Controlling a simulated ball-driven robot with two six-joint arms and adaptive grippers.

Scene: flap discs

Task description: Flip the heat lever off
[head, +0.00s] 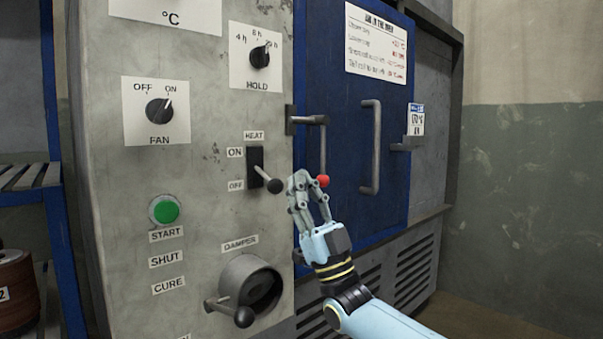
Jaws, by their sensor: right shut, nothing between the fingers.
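The heat lever (268,180) is a short dark rod with a round knob, sticking out of a black slotted plate (255,165) under the HEAT label. ON is marked at the plate's upper left and OFF at its lower left. The lever slants down and to the right, its knob near the OFF height. My right gripper (309,180) is shut and empty, just right of the knob in the picture; I cannot tell whether they touch. A red ball (323,181) shows beside its fingertips. My left gripper is not in view.
The grey panel (200,240) also bears a fan knob (159,112), a hold knob (259,57), a green start button (164,209) and a damper handle (232,311). A blue door (345,130) with a handle (371,148) stands to the right.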

